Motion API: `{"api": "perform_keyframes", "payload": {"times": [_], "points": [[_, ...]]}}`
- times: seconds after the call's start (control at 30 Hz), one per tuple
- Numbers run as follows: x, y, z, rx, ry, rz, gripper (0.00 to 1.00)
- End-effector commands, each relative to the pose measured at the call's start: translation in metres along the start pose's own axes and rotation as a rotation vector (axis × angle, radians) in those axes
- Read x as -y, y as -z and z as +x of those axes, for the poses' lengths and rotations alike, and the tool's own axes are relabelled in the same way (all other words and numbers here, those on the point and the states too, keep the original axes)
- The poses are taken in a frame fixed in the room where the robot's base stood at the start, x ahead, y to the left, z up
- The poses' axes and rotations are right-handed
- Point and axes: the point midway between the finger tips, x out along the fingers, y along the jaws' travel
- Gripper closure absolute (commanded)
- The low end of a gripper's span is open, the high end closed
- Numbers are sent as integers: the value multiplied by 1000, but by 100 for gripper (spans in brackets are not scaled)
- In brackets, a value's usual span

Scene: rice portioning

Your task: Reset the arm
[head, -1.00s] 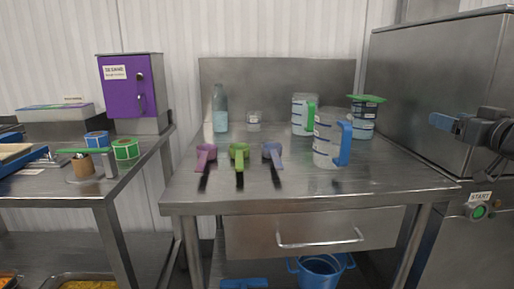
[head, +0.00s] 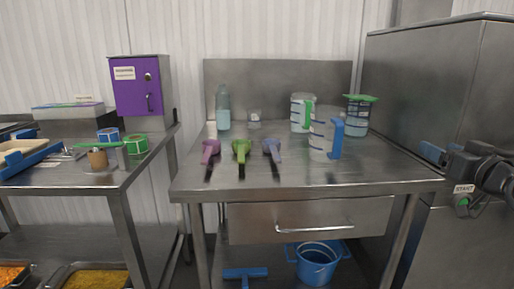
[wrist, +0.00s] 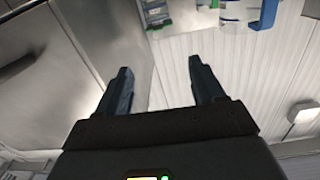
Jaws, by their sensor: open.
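My gripper (wrist: 158,78) is open and empty in the wrist view, its two dark fingers apart with the white panelled wall behind them. In the head view my gripper (head: 436,152) is at the right edge, in front of the large steel machine and to the right of the table. Nothing is between the fingers. The wrist view is tilted, with jugs near its top edge, out of reach of the fingers.
The steel table (head: 300,183) holds a purple scoop (head: 210,150), a green scoop (head: 241,152), a blue scoop (head: 272,150), a bottle (head: 223,108) and measuring jugs, including a blue-handled jug (head: 322,138). A steel machine (head: 435,90) stands at right. A blue bucket (head: 318,265) is below.

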Motion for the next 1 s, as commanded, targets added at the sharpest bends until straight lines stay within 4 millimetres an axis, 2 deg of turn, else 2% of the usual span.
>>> {"api": "perform_keyframes", "payload": {"times": [0.27, 0.47, 0.7, 0.87, 1.0], "points": [[37, -70, -32, 23, -29, 68, 32], [77, -134, -83, 50, -65, 120, 32], [121, -191, -162, 90, -106, 147, 32], [146, -214, -222, 119, -126, 145, 32], [165, -224, -277, 144, -135, 133, 32]]}}
